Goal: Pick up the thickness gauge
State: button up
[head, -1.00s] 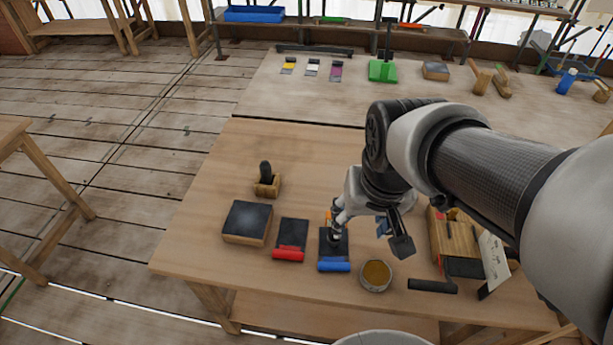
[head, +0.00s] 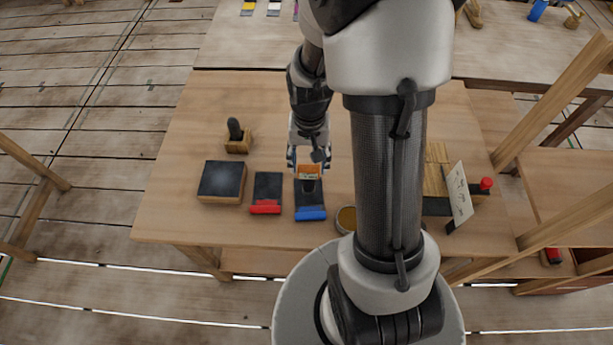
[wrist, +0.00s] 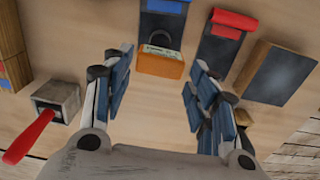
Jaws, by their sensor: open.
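The thickness gauge looks like a small orange block with a pale label and a dark rounded part (wrist: 160,64). It sits at the far end of a dark pad with a blue end (head: 310,213), and it also shows in the head view (head: 309,171). Whether it rests on the pad or just beyond it, I cannot tell. My gripper (head: 307,158) is over the gauge, pointing down. In the wrist view my gripper (wrist: 158,72) is open and empty, with the gauge between and beyond the spread fingers, apart from both.
A dark pad with a red end (head: 266,207) and a dark-topped block (head: 221,181) stand left of the gauge. A round tin (head: 346,218) is to the right, partly behind my arm. A card (head: 459,194) stands further right. The table behind the gauge is clear.

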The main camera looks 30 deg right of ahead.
aim_at(309, 180)
notch_tip(309, 180, down, 10)
jog(key=b, duration=0.2)
jog(key=shift+b, duration=0.4)
jog(key=shift+r, duration=0.1)
jog(key=shift+c, duration=0.4)
jog(key=c, duration=0.8)
jog(key=shift+c, duration=0.2)
